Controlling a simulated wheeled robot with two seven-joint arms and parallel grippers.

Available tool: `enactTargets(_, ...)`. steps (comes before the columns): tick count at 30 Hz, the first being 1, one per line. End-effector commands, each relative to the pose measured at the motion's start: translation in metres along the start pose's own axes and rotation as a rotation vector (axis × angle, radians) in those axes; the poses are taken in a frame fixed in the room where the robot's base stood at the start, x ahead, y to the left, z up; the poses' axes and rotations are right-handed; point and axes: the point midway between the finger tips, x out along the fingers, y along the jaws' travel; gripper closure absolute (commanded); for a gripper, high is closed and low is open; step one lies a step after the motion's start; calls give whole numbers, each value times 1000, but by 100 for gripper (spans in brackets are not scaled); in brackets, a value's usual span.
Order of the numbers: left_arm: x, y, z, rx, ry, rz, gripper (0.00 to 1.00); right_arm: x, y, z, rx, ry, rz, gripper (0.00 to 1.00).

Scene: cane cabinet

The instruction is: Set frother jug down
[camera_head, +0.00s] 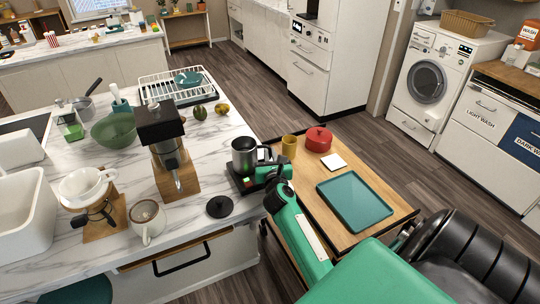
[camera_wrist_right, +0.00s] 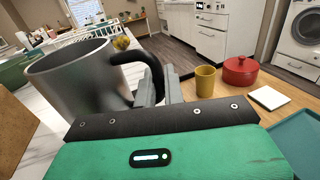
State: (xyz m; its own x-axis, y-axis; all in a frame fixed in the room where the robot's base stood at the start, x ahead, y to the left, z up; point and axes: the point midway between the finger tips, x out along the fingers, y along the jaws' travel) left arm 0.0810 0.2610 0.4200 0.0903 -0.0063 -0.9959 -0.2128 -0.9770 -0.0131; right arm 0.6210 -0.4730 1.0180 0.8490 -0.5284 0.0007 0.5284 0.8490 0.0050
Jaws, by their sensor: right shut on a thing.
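The frother jug (camera_head: 244,154) is a steel cup with a black handle, at the right edge of the marble counter. It stands upright over a dark base (camera_head: 236,180); I cannot tell whether it touches it. My right gripper (camera_head: 270,156) is shut on the jug's handle, to the right of the jug. The right wrist view shows the jug (camera_wrist_right: 82,82) large at the left, with the grey fingers (camera_wrist_right: 160,86) at its black handle. The jug's bottom is hidden there by my gripper body. My left gripper is not in view.
A black lid (camera_head: 220,207) and a white mug (camera_head: 147,219) lie nearer on the counter (camera_head: 188,222). A coffee machine (camera_head: 164,140) stands left of the jug. The wooden cart (camera_head: 325,224) at right holds a yellow cup (camera_head: 289,146), red pot (camera_head: 318,139), white square (camera_head: 334,162) and teal tray (camera_head: 355,202).

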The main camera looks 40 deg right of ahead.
Motion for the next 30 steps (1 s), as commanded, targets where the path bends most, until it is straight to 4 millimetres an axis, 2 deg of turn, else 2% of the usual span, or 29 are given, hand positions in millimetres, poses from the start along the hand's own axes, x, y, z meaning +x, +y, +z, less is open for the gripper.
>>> enactTargets(8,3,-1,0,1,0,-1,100,0,0,-2,1,-2,0,100)
enactTargets(9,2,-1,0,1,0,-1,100,0,0,-2,0,-1,0,84)
enactTargets(12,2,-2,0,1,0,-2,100,0,0,-2,0,-1,0,68)
enactTargets(23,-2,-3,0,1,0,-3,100,-1,0,3,0,-1,0,68)
enactTargets(26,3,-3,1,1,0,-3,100,-13,0,-1,-1,0,1,68)
enactTargets(30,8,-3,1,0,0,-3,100,-40,0,-2,0,1,1,68)
